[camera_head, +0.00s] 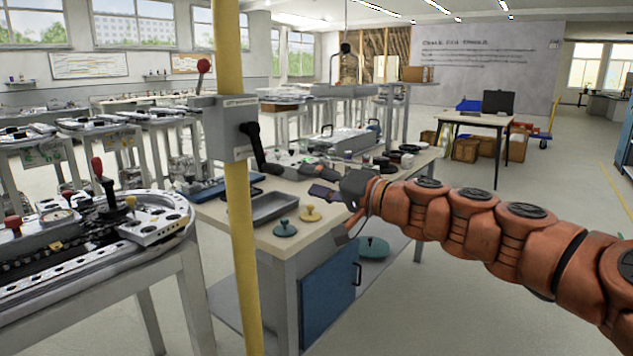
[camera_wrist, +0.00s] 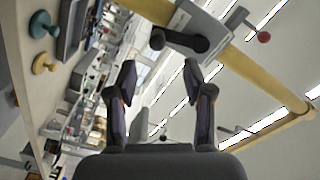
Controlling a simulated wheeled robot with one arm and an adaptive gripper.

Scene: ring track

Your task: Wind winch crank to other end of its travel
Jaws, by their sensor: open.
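A grey winch box (camera_head: 231,125) is mounted on a yellow post. A black crank (camera_head: 252,140) sticks out of its right side and slants down toward my gripper. A thin lever with a red knob (camera_head: 204,66) rises on the box's left. My gripper (camera_head: 308,180) is to the right of the crank and lower than its hub. In the wrist view my gripper (camera_wrist: 160,72) is open, with nothing between its fingers. The black crank (camera_wrist: 180,42) shows beyond the fingertips, apparently apart from them. The red knob (camera_wrist: 263,37) is farther right there.
The yellow post (camera_head: 242,220) stands close in front of a workbench (camera_head: 235,208). The bench holds a grey tray (camera_head: 262,207), a teal knob (camera_head: 284,229) and a yellow knob (camera_head: 310,214). A round track table (camera_head: 150,225) stands at left. Open floor lies at right.

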